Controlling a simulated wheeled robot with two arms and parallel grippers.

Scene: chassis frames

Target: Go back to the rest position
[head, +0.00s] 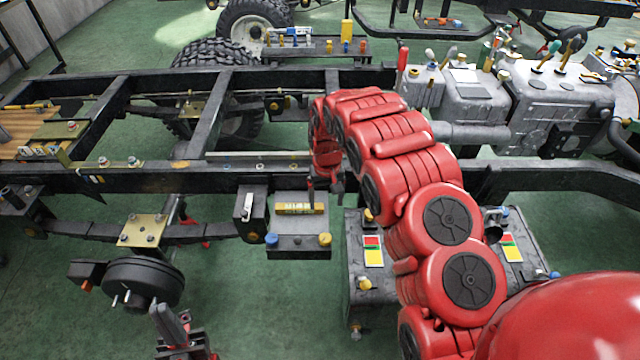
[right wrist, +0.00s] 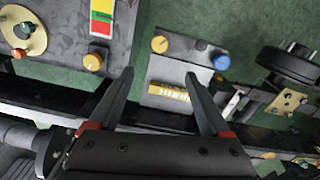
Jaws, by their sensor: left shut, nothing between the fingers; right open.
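My right gripper (head: 324,192) is at the end of the red arm that reaches in from the lower right. It hangs over the near chassis rail (head: 390,180), beside a small grey box (head: 298,227) with a yellow label. In the right wrist view its two dark fingers (right wrist: 159,74) are spread with nothing between them, and the same grey box (right wrist: 195,68) lies beyond them. My left gripper (head: 172,322) shows at the bottom left of the head view, below the black wheel hub (head: 145,281). Its fingers are shut and hold nothing.
The chassis frame spans the view, with an engine and gearbox (head: 555,105) at the right. Dark boxes with red and yellow labels (head: 365,285) stand under the near rail. Green floor (head: 270,320) is open between the hub and the boxes.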

